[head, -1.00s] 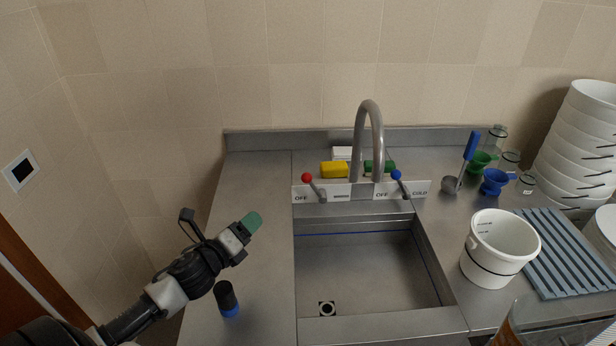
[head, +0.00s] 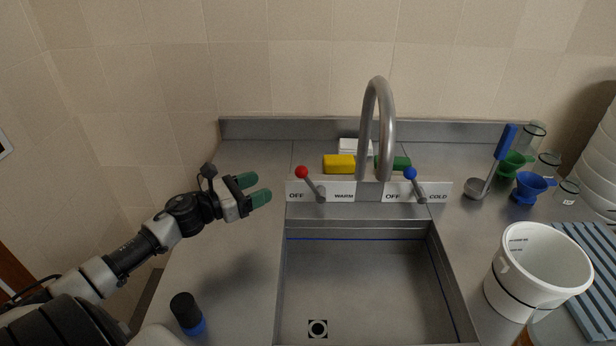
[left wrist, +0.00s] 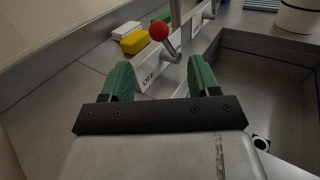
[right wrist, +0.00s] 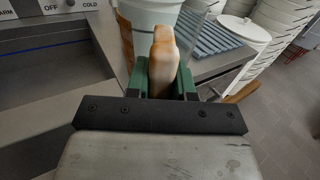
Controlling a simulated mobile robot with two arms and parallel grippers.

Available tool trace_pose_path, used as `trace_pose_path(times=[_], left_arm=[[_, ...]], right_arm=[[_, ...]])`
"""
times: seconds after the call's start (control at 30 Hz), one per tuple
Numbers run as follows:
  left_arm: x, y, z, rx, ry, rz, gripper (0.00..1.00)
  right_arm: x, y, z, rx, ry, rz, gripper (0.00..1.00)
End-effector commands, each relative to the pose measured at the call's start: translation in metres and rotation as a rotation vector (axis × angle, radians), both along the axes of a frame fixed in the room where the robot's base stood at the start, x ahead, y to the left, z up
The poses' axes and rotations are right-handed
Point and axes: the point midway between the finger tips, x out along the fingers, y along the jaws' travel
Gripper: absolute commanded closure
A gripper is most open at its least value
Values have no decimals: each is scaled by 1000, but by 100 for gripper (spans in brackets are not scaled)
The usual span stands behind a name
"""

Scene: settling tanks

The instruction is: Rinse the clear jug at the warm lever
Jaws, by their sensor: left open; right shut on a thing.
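The warm lever (head: 310,184) has a red ball and leans to its OFF side; the ball also shows in the left wrist view (left wrist: 158,31). My left gripper (head: 256,189) is open and empty, left of the lever and apart from it. My right gripper (right wrist: 160,60) is shut on the brown handle (right wrist: 163,62) of what looks like the clear jug (head: 565,325), which shows only in part at the bottom right of the head view. The grey spout (head: 378,100) arches over the sink (head: 365,275).
The cold lever (head: 415,185) has a blue ball. A white pot (head: 538,270) stands right of the sink. Behind it are a ladle (head: 490,170), funnels (head: 530,187) and glassware. A yellow sponge (head: 339,164) lies behind the levers. A dark bottle (head: 187,313) stands at the left front.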

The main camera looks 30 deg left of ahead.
Motion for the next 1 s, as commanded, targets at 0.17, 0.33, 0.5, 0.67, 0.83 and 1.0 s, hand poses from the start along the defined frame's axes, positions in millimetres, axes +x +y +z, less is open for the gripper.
trace_pose_path(times=[0.17, 0.33, 0.5, 0.67, 0.83, 1.0], left_arm=[[6, -2, -5, 1, -4, 0, 39], [25, -11, -2, -1, -5, -1, 39], [52, -23, -1, -2, -5, 1, 39], [78, -35, -1, -3, -4, 1, 39], [98, -44, -3, -2, -2, 1, 39], [108, -49, -5, 0, -1, 0, 39]], right_arm=[[0, 0, -5, 0, -1, 0, 100], [0, 0, 3, 0, -1, 0, 100], [0, 0, 12, 0, -1, 0, 100], [0, 0, 21, 0, -1, 0, 100], [0, 0, 27, 0, -1, 0, 100], [0, 0, 29, 0, -1, 0, 100]])
